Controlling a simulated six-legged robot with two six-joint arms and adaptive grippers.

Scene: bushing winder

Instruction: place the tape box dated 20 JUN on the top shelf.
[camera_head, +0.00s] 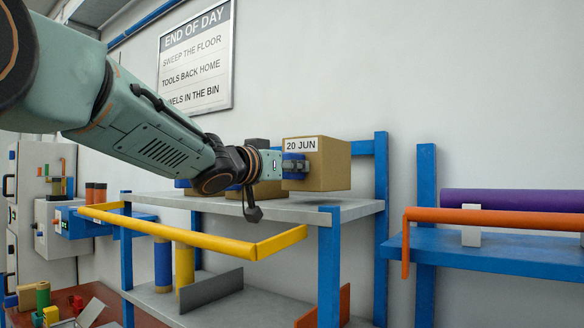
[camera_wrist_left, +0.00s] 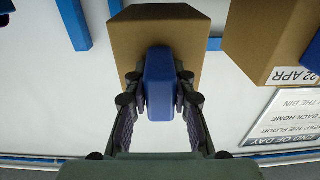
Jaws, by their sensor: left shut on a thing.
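The cardboard tape box labelled 20 JUN (camera_head: 328,172) is at the right part of the grey top shelf (camera_head: 290,211) in the head view. My left gripper (camera_head: 284,166) is shut on the blue handle on its front. A dark patch like a shadow lies on the shelf under the box, which looks slightly above the board; contact is not clear. In the left wrist view the box (camera_wrist_left: 185,30) shows with the blue handle (camera_wrist_left: 159,84) between my left fingers (camera_wrist_left: 160,92). The date is not seen there. My right gripper is not in view.
Another box, labelled 22 APR (camera_wrist_left: 270,45), stands beside it in the wrist view. A yellow rail (camera_head: 200,232) runs along the shelf front. Blue posts (camera_head: 381,190) stand at the right. A purple roll (camera_head: 510,199) and orange rail (camera_head: 490,217) are on the rack farther right.

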